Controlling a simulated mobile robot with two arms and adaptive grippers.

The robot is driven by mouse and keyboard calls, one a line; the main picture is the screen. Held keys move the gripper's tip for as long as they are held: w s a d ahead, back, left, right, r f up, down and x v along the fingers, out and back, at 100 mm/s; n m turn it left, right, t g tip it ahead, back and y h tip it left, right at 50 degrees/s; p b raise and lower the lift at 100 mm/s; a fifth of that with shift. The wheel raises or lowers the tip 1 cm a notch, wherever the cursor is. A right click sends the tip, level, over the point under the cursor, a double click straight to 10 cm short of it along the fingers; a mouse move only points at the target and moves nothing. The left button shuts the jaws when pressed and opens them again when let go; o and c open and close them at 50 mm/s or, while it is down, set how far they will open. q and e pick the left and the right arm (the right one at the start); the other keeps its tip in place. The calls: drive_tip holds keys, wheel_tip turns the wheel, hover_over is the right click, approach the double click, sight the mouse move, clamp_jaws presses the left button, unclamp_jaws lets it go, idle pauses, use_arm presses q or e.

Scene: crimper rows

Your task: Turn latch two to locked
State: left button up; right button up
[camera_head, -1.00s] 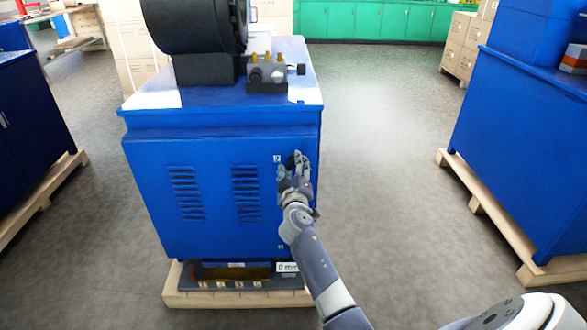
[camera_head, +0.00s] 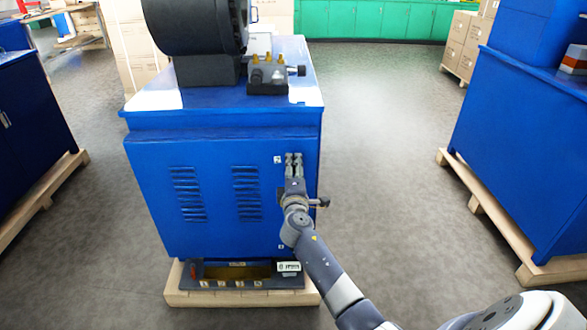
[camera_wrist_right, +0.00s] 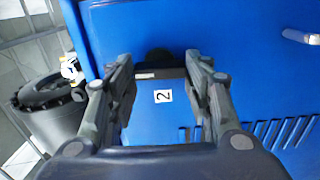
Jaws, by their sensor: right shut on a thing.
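The blue cabinet (camera_head: 215,165) stands ahead of me, its front panel facing my right arm. My right gripper (camera_head: 293,157) is at the upper right of this panel, beside a small white label (camera_head: 278,159). In the right wrist view my right gripper (camera_wrist_right: 158,66) has its two fingers on either side of a dark latch (camera_wrist_right: 157,58). It is shut on this latch. A label reading 2 (camera_wrist_right: 163,96) shows on the blue panel between the fingers. In the head view the fingers hide the latch, and its exact angle cannot be told. My left gripper is not in view.
The cabinet rests on a wooden pallet (camera_head: 180,298). A black machine (camera_head: 196,28) and a small valve block (camera_head: 268,78) stand on top. Another blue cabinet on a pallet (camera_head: 515,235) is at the right. The grey floor (camera_head: 385,150) between them is clear.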

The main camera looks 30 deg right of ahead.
drive_tip(key=shift+n, duration=0.3)
drive_tip(key=o, duration=1.1)
drive_tip(key=v, duration=1.2)
